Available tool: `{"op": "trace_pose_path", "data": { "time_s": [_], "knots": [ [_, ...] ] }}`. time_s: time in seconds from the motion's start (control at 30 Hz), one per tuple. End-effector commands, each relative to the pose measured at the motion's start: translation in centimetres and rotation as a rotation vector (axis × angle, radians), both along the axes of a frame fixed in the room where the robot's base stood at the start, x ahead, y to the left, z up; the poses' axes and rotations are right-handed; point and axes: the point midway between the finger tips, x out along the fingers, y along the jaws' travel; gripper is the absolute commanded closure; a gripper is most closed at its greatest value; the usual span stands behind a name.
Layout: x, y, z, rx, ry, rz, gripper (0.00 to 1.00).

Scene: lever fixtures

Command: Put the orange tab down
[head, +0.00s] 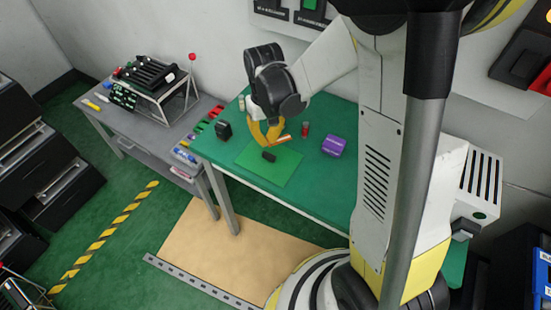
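My gripper (265,137), with yellow-orange fingers, points down over the green table (226,150). A small orange bar (284,139), which looks like the orange tab, shows right beside the fingertips. I cannot tell whether the fingers touch or hold it, or whether it is raised or lowered. A small black block (268,156) sits just in front of the fingertips on a lighter green mat (285,172). The fingers and the arm hide part of this area.
A purple box (333,146) and a small red cylinder (305,129) stand right of the gripper. A black block (223,130) stands to its left. A grey side table (150,135) holds a black rack (150,76) and a red-knobbed lever (192,57). The table's front left is clear.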

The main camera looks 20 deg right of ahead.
Motion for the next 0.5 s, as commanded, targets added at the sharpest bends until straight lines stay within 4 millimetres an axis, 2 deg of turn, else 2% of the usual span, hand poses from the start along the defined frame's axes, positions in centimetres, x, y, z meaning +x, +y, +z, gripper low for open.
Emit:
{"op": "trace_pose_path", "data": {
  "time_s": [0.27,0.5],
  "knots": [
    [-2.6,-3.2,1.9,0.000,-0.001,0.139,1.00],
    [-6.6,-7.0,4.2,-0.001,0.000,0.348,1.00]
  ]
}}
